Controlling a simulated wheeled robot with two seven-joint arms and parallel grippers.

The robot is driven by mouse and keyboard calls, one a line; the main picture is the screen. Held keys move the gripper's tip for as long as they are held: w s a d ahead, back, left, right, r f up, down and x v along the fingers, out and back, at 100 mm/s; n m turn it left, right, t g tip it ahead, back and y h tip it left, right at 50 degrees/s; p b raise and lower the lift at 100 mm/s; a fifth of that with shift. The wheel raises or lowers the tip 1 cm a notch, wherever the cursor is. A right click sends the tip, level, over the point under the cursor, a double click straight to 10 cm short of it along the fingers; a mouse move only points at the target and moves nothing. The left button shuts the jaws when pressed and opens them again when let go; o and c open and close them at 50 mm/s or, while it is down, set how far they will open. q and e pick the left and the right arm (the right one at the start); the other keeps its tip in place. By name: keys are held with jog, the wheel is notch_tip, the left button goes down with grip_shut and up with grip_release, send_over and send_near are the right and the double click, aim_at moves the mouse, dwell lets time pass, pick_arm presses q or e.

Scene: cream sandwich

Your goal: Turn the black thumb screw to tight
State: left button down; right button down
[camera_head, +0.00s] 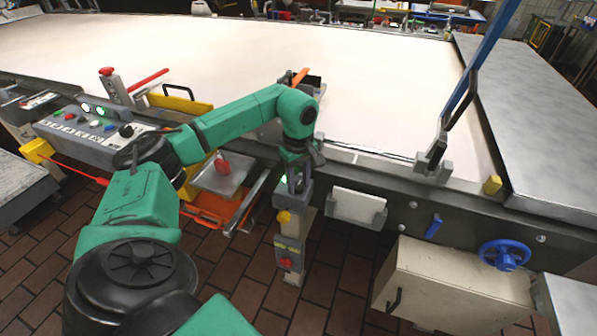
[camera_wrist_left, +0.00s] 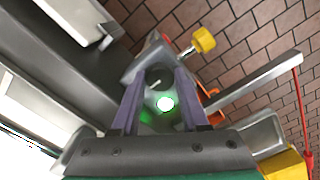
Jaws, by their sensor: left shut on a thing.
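The black thumb screw (camera_wrist_left: 158,78) is a round dark knob with a pale line on its face, on top of a grey post (camera_head: 289,240). It shows in the left wrist view between the two fingertips of my left gripper (camera_wrist_left: 160,73). The fingers are shut on its sides. A lit green lamp (camera_wrist_left: 166,104) glows beside the knob, nearer the wrist. In the head view my left gripper (camera_head: 293,168) points down at the post top, and the knob is hidden there. My right gripper is in no view.
A yellow knob (camera_wrist_left: 204,39) sticks out of the post's side, with a red button (camera_head: 286,263) lower down. A metal tray (camera_head: 222,177) and a control panel (camera_head: 95,128) lie to the left. The wide pale conveyor (camera_head: 230,50) is behind; a blue handwheel (camera_head: 504,255) is at right.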

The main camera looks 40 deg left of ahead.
aim_at(299, 185)
pick_arm(q)
jog(key=shift+r, duration=0.1)
jog(key=shift+c, duration=2.1)
grip_release()
notch_tip(299, 185, up, 14)
jog(key=shift+r+p, duration=0.25)
jog(key=shift+p, duration=0.15)
